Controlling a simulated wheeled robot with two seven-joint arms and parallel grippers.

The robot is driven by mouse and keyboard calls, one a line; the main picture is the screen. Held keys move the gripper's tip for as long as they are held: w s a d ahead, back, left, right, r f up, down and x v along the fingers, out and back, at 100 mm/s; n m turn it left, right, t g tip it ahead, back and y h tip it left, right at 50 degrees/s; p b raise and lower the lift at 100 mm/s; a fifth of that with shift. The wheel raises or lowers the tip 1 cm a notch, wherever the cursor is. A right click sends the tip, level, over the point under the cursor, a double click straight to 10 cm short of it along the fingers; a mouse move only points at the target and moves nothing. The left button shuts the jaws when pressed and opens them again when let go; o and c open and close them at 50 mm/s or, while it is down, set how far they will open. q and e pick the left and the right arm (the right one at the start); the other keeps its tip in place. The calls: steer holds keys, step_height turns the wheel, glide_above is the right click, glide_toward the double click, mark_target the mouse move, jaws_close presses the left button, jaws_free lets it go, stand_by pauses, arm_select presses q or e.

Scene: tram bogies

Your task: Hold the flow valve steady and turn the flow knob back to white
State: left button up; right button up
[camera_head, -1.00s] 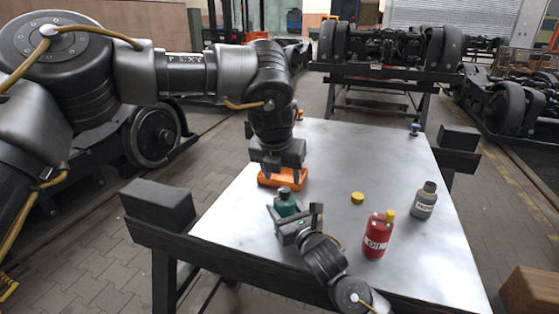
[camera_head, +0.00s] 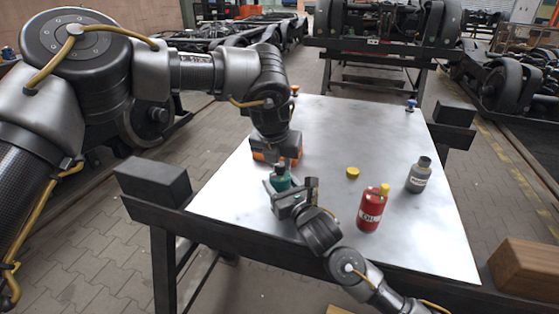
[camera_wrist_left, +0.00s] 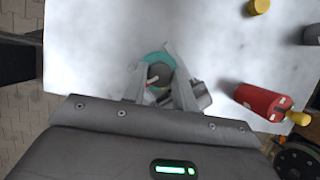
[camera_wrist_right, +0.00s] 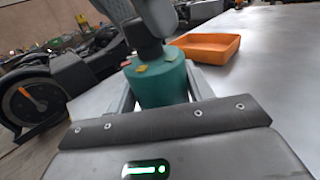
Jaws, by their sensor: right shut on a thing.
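The flow valve is a teal round body (camera_wrist_right: 160,84) with a dark knob (camera_wrist_left: 159,73) on top; it also shows in the head view (camera_head: 281,183). My right gripper (camera_head: 284,192) is shut on the teal body from the side, one finger on each side in the right wrist view. My left gripper (camera_wrist_left: 158,70) points down from above, its fingers on either side of the knob; whether they press on it is unclear. Yellow and red marks show on the valve's top in the right wrist view. The white mark and knob pointer cannot be read clearly.
A red bottle (camera_head: 370,211), a yellow cap (camera_head: 352,173) and a grey bottle (camera_head: 418,176) stand to the right. A blue-topped piece (camera_head: 411,105) is at the far right.

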arm_select(q)
steer(key=c, duration=0.3)
steer(key=m+h, duration=0.1)
steer(key=m, duration=0.2)
steer(key=shift+a+m+g, duration=0.15)
steer(key=shift+m+g, duration=0.15)
steer(key=shift+m, duration=0.1)
steer(key=m+g+h, duration=0.1)
steer(key=m, duration=0.2)
steer(key=shift+w+m, duration=0.15)
steer(key=shift+m, duration=0.25)
steer(key=o, duration=1)
steer(key=shift+h, duration=0.3)
